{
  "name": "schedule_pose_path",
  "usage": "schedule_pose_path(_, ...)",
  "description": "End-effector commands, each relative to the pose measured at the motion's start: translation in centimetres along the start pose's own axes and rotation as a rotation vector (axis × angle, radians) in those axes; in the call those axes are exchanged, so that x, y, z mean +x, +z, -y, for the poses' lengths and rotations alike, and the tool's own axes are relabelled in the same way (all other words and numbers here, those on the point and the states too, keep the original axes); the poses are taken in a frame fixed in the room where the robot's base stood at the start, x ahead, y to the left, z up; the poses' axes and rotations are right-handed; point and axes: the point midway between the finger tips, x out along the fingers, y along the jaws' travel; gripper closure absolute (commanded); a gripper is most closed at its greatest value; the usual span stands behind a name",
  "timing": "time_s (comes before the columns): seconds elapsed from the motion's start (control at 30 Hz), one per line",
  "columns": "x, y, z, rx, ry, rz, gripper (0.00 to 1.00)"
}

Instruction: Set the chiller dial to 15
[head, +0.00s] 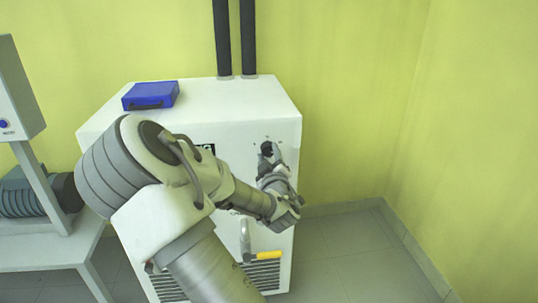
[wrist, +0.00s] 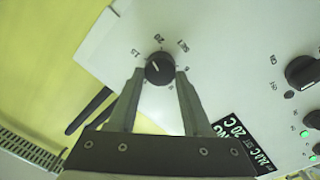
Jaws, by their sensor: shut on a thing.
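The chiller (head: 270,95) is a white cabinet against the yellow wall. Its black round dial (wrist: 160,66) is on the pale panel in the wrist view, with small printed numbers around it, one of which looks like 15 at the upper left. My gripper (wrist: 158,74) has one finger on each side of this dial and is shut on it. A small light mark shows on the knob, but I cannot read its setting. In the head view my gripper (head: 268,160) is at the upper right of the chiller's front, partly hiding the dial. A dark display (wrist: 240,138) reads about 20 C.
A second black knob (wrist: 303,72) and green lights (wrist: 305,133) are at the right of the panel. A blue case (head: 151,95) lies on the chiller; black hoses (head: 235,40) rise behind. Floor at right is clear.

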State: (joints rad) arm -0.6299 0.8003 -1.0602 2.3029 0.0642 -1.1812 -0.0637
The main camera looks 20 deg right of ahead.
Motion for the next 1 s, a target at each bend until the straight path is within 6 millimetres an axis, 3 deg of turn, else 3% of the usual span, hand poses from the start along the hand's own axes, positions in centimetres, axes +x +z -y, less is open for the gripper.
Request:
schedule_pose_path(0.5,0.05,0.04,0.07,-0.454,0.006,-0.022,1.0)
schedule_pose_path(1.0,0.05,0.11,0.14,-0.649,0.008,-0.031,1.0)
